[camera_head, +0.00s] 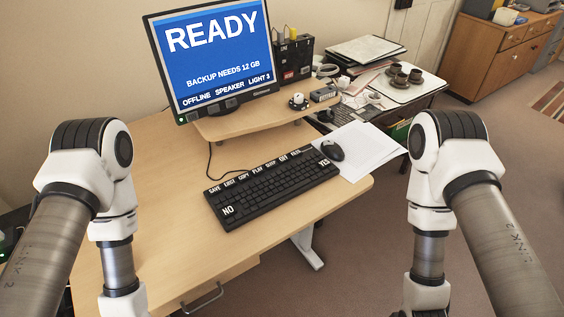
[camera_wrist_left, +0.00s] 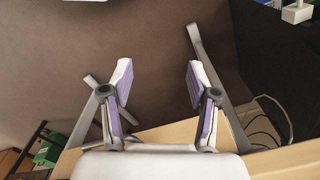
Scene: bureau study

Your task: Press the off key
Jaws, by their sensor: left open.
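The black keyboard (camera_head: 272,190) lies on the wooden desk in the head view. A row of small white-lettered keys (camera_head: 262,168) runs along its far edge; the labels are too small to tell surely which reads off. Larger NO (camera_head: 228,211) and YES (camera_head: 324,163) labels sit at its two ends. My left gripper (camera_wrist_left: 160,78) shows in the left wrist view, open and empty, with floor and a desk edge behind it. In the head view both arms hang down either side of the keyboard and both grippers are out of frame.
A monitor (camera_head: 213,52) reads READY, BACKUP NEEDS 12 GB, and OFFLINE, SPEAKER, LIGHT 3. A mouse (camera_head: 332,150) and white paper (camera_head: 366,150) lie right of the keyboard. A raised shelf (camera_head: 262,118) stands behind it. The desk left of the keyboard (camera_head: 150,180) is clear.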

